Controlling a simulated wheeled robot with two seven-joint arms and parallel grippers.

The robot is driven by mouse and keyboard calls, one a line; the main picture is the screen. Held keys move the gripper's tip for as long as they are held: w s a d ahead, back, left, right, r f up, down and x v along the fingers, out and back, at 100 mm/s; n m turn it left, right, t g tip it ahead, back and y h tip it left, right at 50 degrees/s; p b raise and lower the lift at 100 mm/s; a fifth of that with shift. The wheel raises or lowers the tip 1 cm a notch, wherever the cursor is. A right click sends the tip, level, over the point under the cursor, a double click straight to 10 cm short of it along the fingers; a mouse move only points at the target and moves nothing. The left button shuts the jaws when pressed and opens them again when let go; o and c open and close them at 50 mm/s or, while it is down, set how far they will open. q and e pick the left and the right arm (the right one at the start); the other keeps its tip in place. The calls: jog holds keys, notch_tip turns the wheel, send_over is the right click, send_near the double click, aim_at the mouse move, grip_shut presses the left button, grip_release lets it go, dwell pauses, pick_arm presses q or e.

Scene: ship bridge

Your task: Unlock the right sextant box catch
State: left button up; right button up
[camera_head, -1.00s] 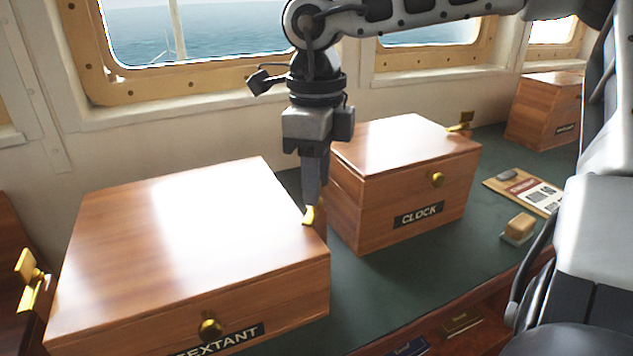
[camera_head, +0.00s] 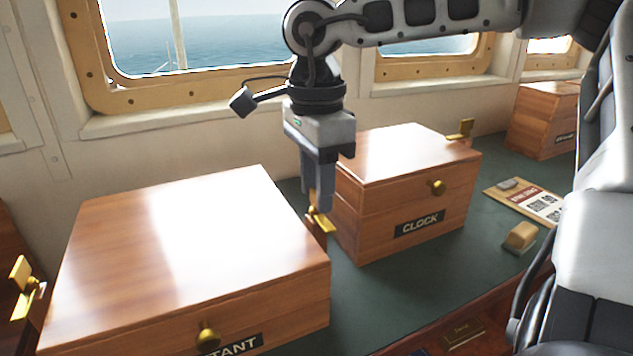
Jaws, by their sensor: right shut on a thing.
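The wooden sextant box (camera_head: 120,250) stands at the lower left, its lid down and its label partly cut off by the bottom edge. Its right catch (camera_head: 321,224) is brass and sits on the box's right side, sticking outward. My right gripper (camera_head: 318,205) points down beside that side, between the sextant box and the clock box, and is shut on the catch. The fingers hide the catch's upper part. My left gripper is out of view.
The clock box (camera_head: 375,218) stands close to the right of my gripper, with a brass catch (camera_head: 460,129) at its far side. A clipboard (camera_head: 528,200) and a small wood-backed block (camera_head: 520,237) lie farther right. Green desktop (camera_head: 385,290) is bare in front of the clock box.

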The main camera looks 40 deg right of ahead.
jog(key=shift+r, duration=0.1)
dwell(0.4)
jog(key=o, duration=1)
notch_tip(320, 180, up, 16)
jog(key=shift+f+p, duration=0.1)
jog(key=shift+p, duration=0.55)
